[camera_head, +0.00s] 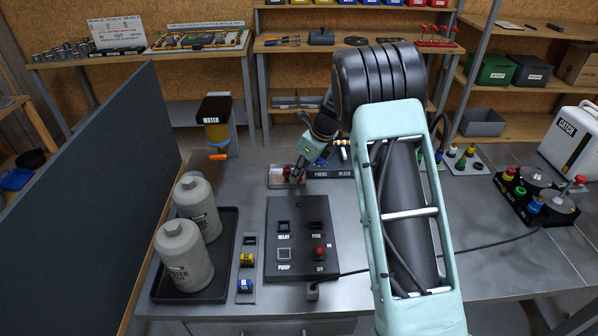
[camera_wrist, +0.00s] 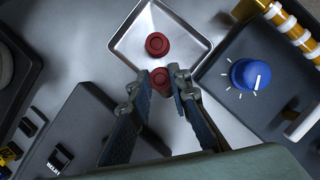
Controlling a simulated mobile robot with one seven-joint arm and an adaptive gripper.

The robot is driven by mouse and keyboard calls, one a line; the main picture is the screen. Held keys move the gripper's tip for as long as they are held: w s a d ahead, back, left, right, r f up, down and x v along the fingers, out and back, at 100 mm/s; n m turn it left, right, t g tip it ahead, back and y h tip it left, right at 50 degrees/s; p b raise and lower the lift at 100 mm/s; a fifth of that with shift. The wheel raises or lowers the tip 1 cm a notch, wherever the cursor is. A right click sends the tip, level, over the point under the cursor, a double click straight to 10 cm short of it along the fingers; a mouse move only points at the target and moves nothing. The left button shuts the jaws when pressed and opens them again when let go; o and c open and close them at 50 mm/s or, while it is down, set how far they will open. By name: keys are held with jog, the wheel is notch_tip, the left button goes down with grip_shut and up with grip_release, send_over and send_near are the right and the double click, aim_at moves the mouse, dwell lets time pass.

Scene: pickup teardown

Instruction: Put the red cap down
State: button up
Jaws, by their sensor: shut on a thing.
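My gripper (camera_head: 296,177) (camera_wrist: 156,84) is shut on a red cap (camera_wrist: 160,77), which sits between the fingertips in the wrist view. A second red cap (camera_wrist: 157,44) lies in a shallow metal tray (camera_wrist: 128,44), just beyond the held one. The held cap appears over the near part of the tray; I cannot tell whether it touches the tray floor. In the head view the tray (camera_head: 275,184) is small, behind the black switch panel, and partly covered by my gripper. Red shows there beside the fingers, but I cannot tell which cap it is.
A dark panel with a blue knob (camera_wrist: 250,75) and yellow-white posts stands right of the tray. The black switch panel (camera_head: 297,215) is in front. Two grey bottles (camera_head: 186,250) stand in a black tray at left, beside a tall dark divider (camera_head: 110,190).

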jog(key=o, duration=0.7)
jog(key=shift+o, duration=0.2)
jog(key=shift+r, duration=0.1)
jog(key=v, duration=1.1)
jog(key=shift+r, duration=0.4)
jog(key=shift+s+d, duration=0.1)
